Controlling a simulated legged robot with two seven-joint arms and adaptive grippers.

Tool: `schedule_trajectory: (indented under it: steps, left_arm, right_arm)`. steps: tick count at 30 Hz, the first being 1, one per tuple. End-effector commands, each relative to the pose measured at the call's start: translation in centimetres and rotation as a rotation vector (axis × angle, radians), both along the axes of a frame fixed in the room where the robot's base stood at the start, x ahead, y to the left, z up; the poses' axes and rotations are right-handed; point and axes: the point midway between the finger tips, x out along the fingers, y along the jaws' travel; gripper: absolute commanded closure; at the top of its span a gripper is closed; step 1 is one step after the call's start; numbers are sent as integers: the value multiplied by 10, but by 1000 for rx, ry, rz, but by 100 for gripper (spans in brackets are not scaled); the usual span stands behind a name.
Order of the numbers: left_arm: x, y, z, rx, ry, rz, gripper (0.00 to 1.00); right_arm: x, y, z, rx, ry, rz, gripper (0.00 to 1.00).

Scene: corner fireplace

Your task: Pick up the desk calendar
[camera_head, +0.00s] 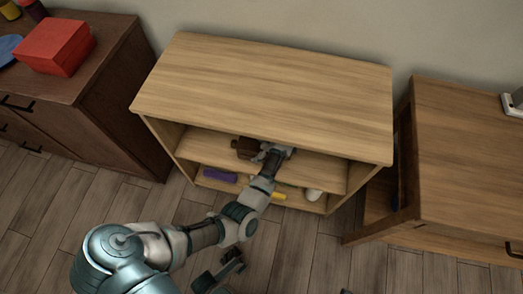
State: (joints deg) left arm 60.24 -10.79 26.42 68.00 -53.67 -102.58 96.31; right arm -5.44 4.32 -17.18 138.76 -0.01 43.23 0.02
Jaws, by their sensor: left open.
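My left arm reaches into the upper compartment of the wooden shelf unit (265,90). My left gripper (268,153) is at the compartment's opening, with its jaws open, and its fingertips are small and partly hidden. A dark brown object (245,147) is in the compartment just left of the gripper; I cannot tell whether they touch. A small pale thing (289,151) shows at the gripper's right side. I cannot tell for certain which of these is the desk calendar.
The lower shelf holds a purple item (220,174), a yellow item (278,195) and a white item (313,194). A dark cabinet (110,90) with a red box (57,46) is at left, and a wooden cabinet (465,150) at right. The shelf's top board overhangs my gripper closely.

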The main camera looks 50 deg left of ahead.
Motion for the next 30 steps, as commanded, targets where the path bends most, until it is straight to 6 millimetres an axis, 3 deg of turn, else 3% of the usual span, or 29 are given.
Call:
schedule_trajectory:
  steps: [5,14,30]
  left_arm:
    - [0,0,0,0,0,0,2]
    - [0,0,0,0,0,0,72]
    - [0,0,0,-1,3,-1,74]
  right_arm:
    - [0,0,0,0,-1,0,60]
    - [-1,0,1,1,-3,0,60]
    - [-1,0,0,2,2,0,60]
